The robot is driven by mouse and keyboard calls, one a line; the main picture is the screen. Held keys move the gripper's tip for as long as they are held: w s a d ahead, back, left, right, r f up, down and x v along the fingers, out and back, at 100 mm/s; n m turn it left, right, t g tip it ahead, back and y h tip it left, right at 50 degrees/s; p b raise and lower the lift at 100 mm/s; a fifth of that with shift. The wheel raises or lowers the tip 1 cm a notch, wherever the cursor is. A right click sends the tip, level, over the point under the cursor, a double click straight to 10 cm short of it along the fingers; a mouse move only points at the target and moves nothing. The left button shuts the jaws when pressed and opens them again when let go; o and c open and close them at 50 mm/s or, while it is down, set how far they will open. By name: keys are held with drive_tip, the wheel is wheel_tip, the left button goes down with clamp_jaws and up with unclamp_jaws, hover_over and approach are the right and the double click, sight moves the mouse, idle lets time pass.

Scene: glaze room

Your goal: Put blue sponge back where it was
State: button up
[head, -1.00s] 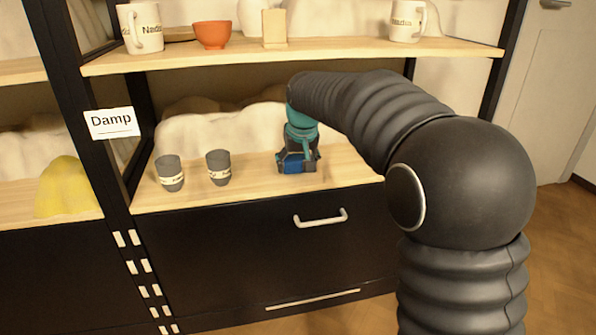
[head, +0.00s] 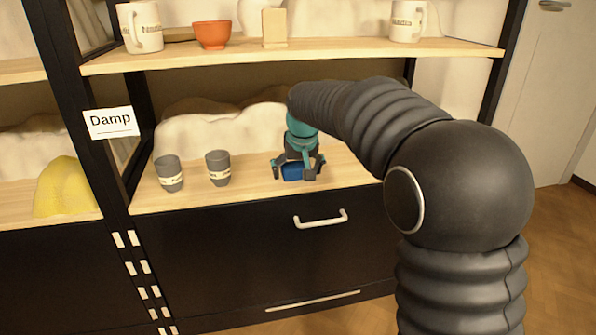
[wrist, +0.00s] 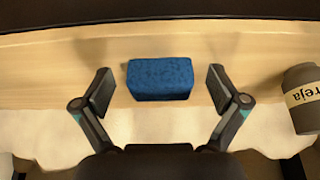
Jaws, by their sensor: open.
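The blue sponge (head: 292,173) rests on the lower wooden shelf, to the right of two grey cups. In the wrist view the sponge (wrist: 160,78) lies flat near the shelf's front edge, between my gripper's fingers, with a gap on each side. My gripper (head: 298,170) is over the sponge with its fingers spread wide. In the wrist view both open fingers of my gripper (wrist: 160,88) show clear of the sponge.
Two grey labelled cups (head: 169,174) (head: 218,168) stand left of the sponge. The upper shelf (head: 300,51) overhangs it, holding mugs and an orange bowl (head: 212,35). A drawer handle (head: 320,219) is below. The shelf right of my gripper is clear.

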drive_tip(key=p+v, duration=0.2)
drive_tip(key=v, duration=0.9)
drive_tip(key=s+d+r, duration=0.2)
drive_tip(key=s+d, duration=0.4)
drive_tip(key=s, duration=0.1)
drive_tip(key=s+d+f+m, duration=0.1)
drive_tip(key=s+d+f, duration=0.3)
drive_tip(key=s, duration=0.4)
drive_tip(key=s+d+f+m, duration=0.1)
drive_tip(key=s+d+f, duration=0.3)
drive_tip(key=s, duration=0.5)
drive_tip(key=s+d+f+m+t+h, duration=0.1)
drive_tip(key=s+d+f, duration=0.3)
drive_tip(key=s, duration=0.4)
drive_tip(key=shift+d, duration=0.3)
drive_tip(key=shift+s, duration=0.15)
wheel_tip(320, 180, up, 6)
drive_tip(key=p, duration=0.6)
drive_tip(key=shift+r, duration=0.2)
